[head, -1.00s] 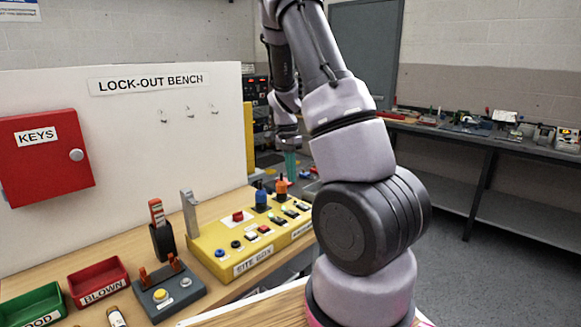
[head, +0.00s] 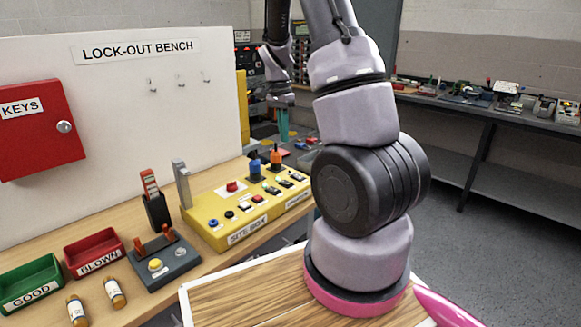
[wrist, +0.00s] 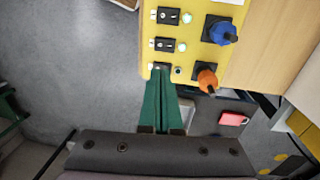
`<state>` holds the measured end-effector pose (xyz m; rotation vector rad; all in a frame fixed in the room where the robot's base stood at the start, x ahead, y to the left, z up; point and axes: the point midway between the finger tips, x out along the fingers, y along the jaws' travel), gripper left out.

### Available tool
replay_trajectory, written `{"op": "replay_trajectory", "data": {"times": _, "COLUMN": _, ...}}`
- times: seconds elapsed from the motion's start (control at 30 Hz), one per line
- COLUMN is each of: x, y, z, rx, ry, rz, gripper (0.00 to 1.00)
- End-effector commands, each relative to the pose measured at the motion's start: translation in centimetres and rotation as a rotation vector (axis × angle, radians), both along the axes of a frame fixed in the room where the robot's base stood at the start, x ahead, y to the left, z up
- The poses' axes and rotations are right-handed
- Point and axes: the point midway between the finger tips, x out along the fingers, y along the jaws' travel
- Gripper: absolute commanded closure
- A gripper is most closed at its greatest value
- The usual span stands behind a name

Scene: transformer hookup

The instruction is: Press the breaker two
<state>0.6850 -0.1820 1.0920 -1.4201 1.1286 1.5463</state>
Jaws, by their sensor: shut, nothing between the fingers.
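The yellow site box (head: 215,226) lies on the bench in the head view. It carries a row of small black breaker switches with white rockers. In the wrist view three of them line the box's left side: a top switch (wrist: 168,15), a middle switch (wrist: 165,45) and a bottom switch (wrist: 161,66). Their labels are too small to read, so I cannot tell which is number two. My gripper (wrist: 160,76) has its green fingers together, tips overlapping the box's lower edge just below the bottom switch; contact cannot be told. The fingers (head: 284,125) also show beyond the box in the head view.
A blue rotary knob (wrist: 222,31) and an orange rotary knob (wrist: 206,80) stand right of the switches. A red button (head: 232,186) is also on the box. Green (head: 35,287) and red (head: 92,252) trays sit at the bench's left. Open floor (wrist: 75,60) lies left of the box.

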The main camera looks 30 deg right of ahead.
Motion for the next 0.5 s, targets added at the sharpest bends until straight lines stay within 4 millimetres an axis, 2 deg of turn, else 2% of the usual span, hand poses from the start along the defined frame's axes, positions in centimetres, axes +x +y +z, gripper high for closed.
{"op": "replay_trajectory", "data": {"times": 0.27, "x": 0.0, "y": 0.0, "z": -0.2, "rx": 0.000, "ry": 0.001, "rz": 0.000, "gripper": 1.00}}
{"op": "replay_trajectory", "data": {"times": 0.37, "x": -0.1, "y": -0.1, "z": -0.9, "rx": -0.001, "ry": 0.002, "rz": 0.000, "gripper": 1.00}}
{"op": "replay_trajectory", "data": {"times": 0.5, "x": -0.5, "y": -0.2, "z": -3.1, "rx": 0.000, "ry": 0.005, "rz": -0.001, "gripper": 1.00}}
